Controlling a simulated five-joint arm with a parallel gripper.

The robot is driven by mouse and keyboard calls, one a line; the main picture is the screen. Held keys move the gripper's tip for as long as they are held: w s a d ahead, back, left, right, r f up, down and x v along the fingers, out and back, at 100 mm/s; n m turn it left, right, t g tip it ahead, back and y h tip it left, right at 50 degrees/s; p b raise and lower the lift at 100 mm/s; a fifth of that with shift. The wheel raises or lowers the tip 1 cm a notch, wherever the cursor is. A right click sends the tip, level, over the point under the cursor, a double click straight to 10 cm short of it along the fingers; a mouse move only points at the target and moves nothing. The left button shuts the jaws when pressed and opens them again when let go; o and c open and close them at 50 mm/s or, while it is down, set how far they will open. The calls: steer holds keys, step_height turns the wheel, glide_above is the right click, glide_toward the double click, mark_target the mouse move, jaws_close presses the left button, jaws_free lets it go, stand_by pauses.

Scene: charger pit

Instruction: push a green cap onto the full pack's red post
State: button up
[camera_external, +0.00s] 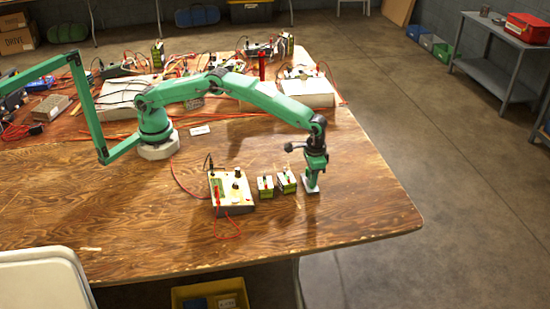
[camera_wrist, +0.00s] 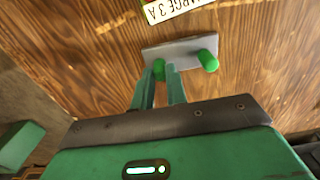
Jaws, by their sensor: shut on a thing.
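My gripper (camera_wrist: 163,72) is shut on a green cap (camera_wrist: 159,68) at one end of a small grey holder plate. A second green cap (camera_wrist: 208,61) stands at the plate's other end. The grey holder (camera_wrist: 182,48) lies on the wooden table. In the external view my gripper (camera_external: 312,187) points down at the holder, right of the packs. Two small green packs, one left (camera_external: 265,187) and one right (camera_external: 286,181), stand beside each other. Their posts are too small to tell apart, and I cannot tell which pack is full.
A grey charger box (camera_external: 240,205) with red leads stands left of the packs. A label reading "ARGE 3 A" (camera_wrist: 172,10) shows at the top of the wrist view. Cables and devices crowd the table's back. The front right table (camera_external: 350,220) is clear.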

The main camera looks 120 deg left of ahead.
steer(key=shift+r, duration=0.2)
steer(key=shift+r, duration=1.55)
steer(key=shift+r, duration=0.15)
steer(key=shift+r, duration=3.95)
steer(key=s+d+n, duration=1.1)
steer(key=n, duration=0.7)
steer(key=shift+s, duration=0.15)
steer(key=shift+f, duration=0.1)
steer(key=shift+f, duration=0.25)
steer(key=shift+f, duration=3.25)
